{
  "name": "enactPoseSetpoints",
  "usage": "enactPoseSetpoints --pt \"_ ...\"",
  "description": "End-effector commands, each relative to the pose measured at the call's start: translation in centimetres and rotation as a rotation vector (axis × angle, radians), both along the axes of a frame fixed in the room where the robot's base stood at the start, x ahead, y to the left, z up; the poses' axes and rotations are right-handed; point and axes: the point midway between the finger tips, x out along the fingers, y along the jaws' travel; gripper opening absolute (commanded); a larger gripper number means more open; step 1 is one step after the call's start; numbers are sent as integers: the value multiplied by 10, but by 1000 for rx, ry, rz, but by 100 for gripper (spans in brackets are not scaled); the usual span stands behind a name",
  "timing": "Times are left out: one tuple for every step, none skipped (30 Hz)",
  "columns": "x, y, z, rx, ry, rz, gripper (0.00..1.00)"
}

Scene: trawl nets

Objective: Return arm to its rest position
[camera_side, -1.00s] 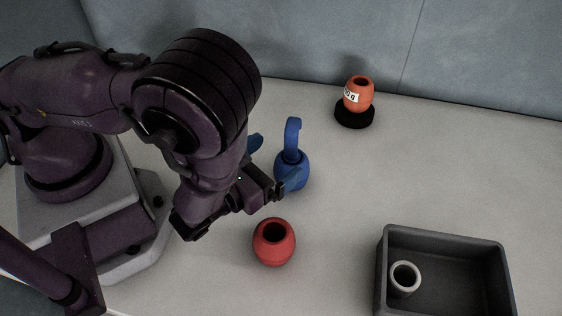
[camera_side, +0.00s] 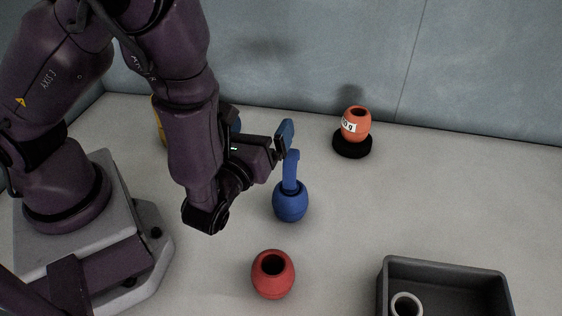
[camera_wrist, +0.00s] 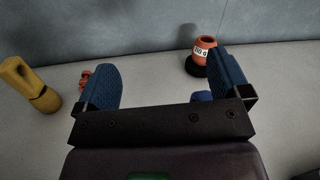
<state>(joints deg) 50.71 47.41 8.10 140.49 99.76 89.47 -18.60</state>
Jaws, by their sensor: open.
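My gripper (camera_side: 262,130) is open and empty, its blue fingers spread. In the side view it is just above and left of the blue pot (camera_side: 290,204) with its upright blue stem, apart from it as far as I can tell. The wrist view shows both fingers of my gripper (camera_wrist: 165,74) with nothing between them. A bit of blue (camera_wrist: 202,96) shows beside the right finger, mostly hidden.
A red pot (camera_side: 273,284) stands at the front. An orange labelled pot (camera_side: 356,122) stands on a black disc (camera_side: 352,148) at the back. A grey bin (camera_side: 445,270) at front right holds a pale ring-topped piece (camera_side: 406,304). A yellow object (camera_wrist: 32,86) stands at left.

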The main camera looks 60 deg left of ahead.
Motion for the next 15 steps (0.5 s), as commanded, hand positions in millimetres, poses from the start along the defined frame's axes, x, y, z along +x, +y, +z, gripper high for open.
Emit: enactPoseSetpoints --pt "-2 20 17 -81 -32 135 95" --pt "-6 31 25 -129 -45 217 95" --pt "-12 46 33 -197 -62 322 95" --pt "-18 55 39 -249 -73 400 95" --pt "-24 65 44 -304 -85 475 95" --pt "-33 75 50 -381 -101 573 95" --pt "-39 82 53 -442 -112 642 95" --pt "-46 88 57 -506 -125 710 95" --pt "-56 94 60 -593 -141 796 95" --pt "-63 98 63 -659 -155 858 95" --pt "-69 101 65 -731 -170 916 95" --pt "-78 103 68 -829 -188 989 95" --pt "-84 103 70 -903 -203 1039 95" --pt "-89 103 72 -981 -221 1087 95" --pt "-95 101 76 -1086 -244 1143 95"
